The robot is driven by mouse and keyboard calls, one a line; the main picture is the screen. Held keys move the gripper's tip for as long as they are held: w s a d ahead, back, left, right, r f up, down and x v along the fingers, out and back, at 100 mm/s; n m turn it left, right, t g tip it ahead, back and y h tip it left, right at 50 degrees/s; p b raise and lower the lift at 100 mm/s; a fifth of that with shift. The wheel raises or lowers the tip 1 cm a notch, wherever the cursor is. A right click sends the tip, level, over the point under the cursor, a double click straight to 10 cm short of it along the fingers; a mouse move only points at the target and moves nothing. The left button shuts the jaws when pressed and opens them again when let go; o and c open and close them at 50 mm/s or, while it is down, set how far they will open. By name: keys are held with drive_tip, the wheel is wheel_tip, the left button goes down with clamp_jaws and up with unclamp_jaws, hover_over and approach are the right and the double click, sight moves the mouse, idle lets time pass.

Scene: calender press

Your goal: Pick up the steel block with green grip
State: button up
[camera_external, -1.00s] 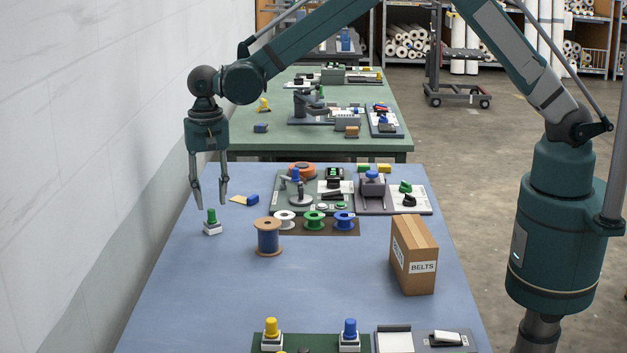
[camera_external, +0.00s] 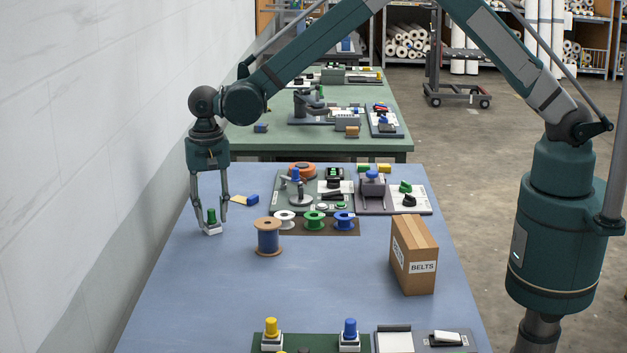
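The steel block with the green grip (camera_external: 212,222) stands upright near the left edge of the blue table. It has a light metal base and a dark green knob on top. My gripper (camera_external: 210,222) points straight down over it. The two fingers are spread, one on the left and one on the right of the green grip. The gap between the fingers and the grip looks open, though the left finger is very near the block.
A wooden spool with blue winding (camera_external: 268,238) stands to the right of the block. A small blue and yellow piece (camera_external: 246,200) lies behind it. A cardboard box marked BELTS (camera_external: 413,255) stands farther right. The table's middle front is clear.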

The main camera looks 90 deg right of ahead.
sight(211, 210)
clamp_jaws()
drive_tip(key=shift+r, duration=0.1)
idle(0.3)
drive_tip(key=shift+r, duration=4.95)
